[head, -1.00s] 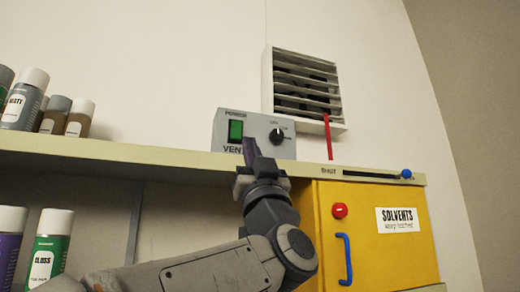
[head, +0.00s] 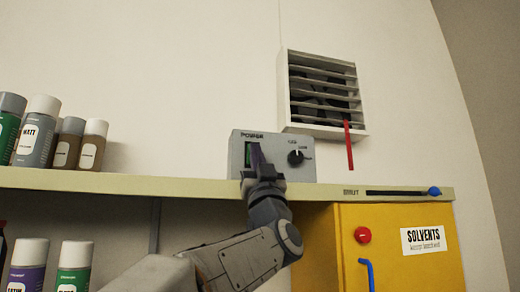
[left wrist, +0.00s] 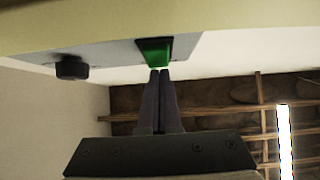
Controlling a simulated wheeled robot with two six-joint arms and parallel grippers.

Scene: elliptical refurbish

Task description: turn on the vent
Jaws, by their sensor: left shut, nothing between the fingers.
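The grey vent control box (head: 272,147) stands on the shelf, with POWER lettering and a black knob (head: 296,157). Its green power switch (head: 248,152) is partly hidden behind my left gripper (head: 258,155). In the left wrist view, my left gripper (left wrist: 159,72) is shut and empty, its fingertips just at the edge of the green switch (left wrist: 155,50); I cannot tell if they touch. The knob (left wrist: 71,67) also shows there. The white louvred vent (head: 322,90) is on the wall above the box, with a red lever (head: 349,146) hanging from it. My right gripper is not in view.
The shelf edge (head: 120,184) runs below the box. A slider with a blue knob (head: 434,191) marked SHUT is on its right end. A yellow SOLVENTS cabinet (head: 400,268) with a red button (head: 363,235) is below. Several spray cans stand at left.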

